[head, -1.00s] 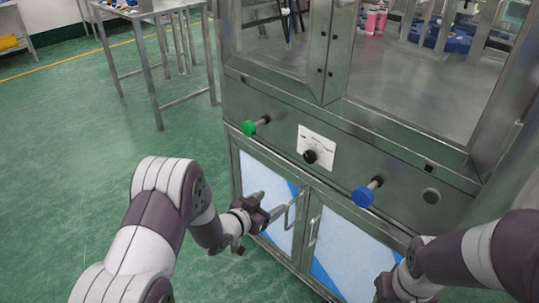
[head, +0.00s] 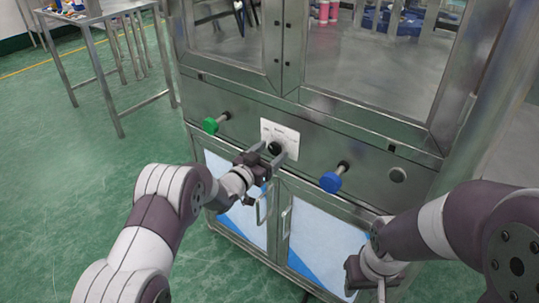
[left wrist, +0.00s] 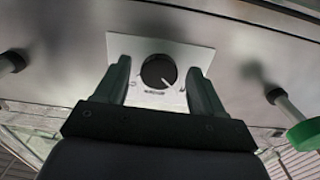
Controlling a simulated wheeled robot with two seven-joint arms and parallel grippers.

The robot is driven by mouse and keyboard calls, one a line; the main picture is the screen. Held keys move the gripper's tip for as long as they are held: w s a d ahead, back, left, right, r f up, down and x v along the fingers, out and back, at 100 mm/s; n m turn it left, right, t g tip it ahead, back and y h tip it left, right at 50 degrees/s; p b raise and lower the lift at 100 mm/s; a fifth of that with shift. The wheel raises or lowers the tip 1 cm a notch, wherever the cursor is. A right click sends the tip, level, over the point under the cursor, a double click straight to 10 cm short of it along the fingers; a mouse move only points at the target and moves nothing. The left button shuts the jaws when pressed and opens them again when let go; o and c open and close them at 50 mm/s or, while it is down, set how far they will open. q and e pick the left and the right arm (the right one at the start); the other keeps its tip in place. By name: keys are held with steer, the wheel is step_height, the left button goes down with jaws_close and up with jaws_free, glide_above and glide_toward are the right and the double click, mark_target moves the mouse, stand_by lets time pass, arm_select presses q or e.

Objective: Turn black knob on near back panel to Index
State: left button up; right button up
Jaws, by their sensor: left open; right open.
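The black knob (head: 274,148) sits on a white label plate (head: 291,137) on the cabinet's steel panel. In the left wrist view, the black knob (left wrist: 158,71) shows a light pointer line slanting to the lower right; the small print around it is too blurred to read. My left gripper (head: 268,156) is open in front of the knob. In the wrist view its fingers stand on either side of the knob with gaps; I cannot tell whether the tips reach around it. My right gripper (head: 366,284) is open and empty, low in front of the right cabinet door.
A green button (head: 211,125) sticks out left of the knob and a blue button (head: 331,182) right of it. Door handles (head: 287,221) stand out below. A steel table (head: 100,22) is at the back left; green floor lies clear on the left.

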arm_select(q)
steer(key=c, duration=1.1)
steer(key=shift+o, duration=0.2)
steer(key=m+b, duration=0.2)
steer(key=shift+f+m, duration=0.2)
steer(key=shift+m, duration=0.1)
steer(key=m+b, duration=0.2)
steer(key=shift+m, duration=0.3)
steer(key=shift+r+m+b, duration=0.15)
steer(key=shift+m+b, duration=1.6)
steer(key=shift+m, duration=0.55)
steer(key=o, duration=1.1)
steer(key=shift+c, duration=0.2)
